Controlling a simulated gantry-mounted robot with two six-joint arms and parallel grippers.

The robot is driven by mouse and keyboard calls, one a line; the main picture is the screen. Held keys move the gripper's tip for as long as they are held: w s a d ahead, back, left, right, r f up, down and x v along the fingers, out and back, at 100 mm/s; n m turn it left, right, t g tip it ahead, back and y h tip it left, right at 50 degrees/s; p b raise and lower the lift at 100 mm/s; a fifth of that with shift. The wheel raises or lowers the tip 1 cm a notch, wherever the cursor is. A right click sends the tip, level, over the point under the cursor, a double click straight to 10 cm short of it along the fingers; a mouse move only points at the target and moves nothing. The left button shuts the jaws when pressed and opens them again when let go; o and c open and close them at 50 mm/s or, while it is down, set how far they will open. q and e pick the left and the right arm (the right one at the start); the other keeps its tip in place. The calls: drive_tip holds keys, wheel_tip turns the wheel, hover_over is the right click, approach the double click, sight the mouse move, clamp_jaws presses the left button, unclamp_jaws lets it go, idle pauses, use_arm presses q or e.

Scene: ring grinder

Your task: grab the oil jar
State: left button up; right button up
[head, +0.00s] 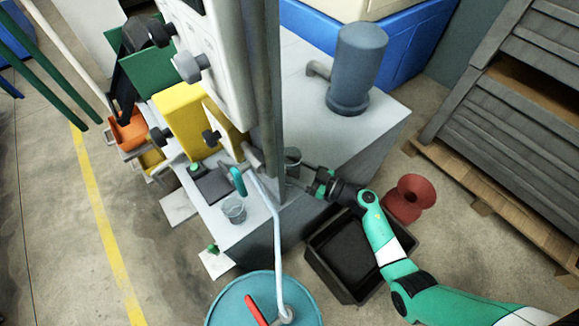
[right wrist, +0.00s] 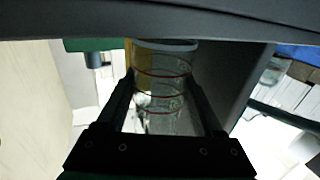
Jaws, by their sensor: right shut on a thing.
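The oil jar (right wrist: 160,85) is a clear round vessel with thin red rings around it. In the right wrist view it stands between my two right fingers, one along each side. In the head view my right gripper (head: 306,180) reaches in from the right to the machine's column and is shut on the jar. A small dark greenish round top (head: 292,157) shows there, partly hidden by the column. My left gripper is in neither view.
A clear cup (head: 234,210) stands on the grey machine table (head: 250,228). A grey-blue cylinder (head: 357,70) stands behind. A black bin (head: 318,262) and a red spool (head: 408,198) are on the floor below my right arm. A teal drum (head: 232,300) is in front.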

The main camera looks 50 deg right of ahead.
sight(300, 160)
wheel_tip(300, 160, up, 6)
drive_tip(key=p, duration=0.5)
drive_tip(key=shift+r, duration=0.1)
drive_tip(key=shift+d+r, duration=0.15)
drive_tip(key=shift+d, duration=0.15)
drive_tip(key=s+d+b, duration=0.2)
drive_tip(key=d, duration=1.7)
drive_tip(key=shift+s+f+b, duration=0.25)
drive_tip(key=shift+b, duration=0.05)
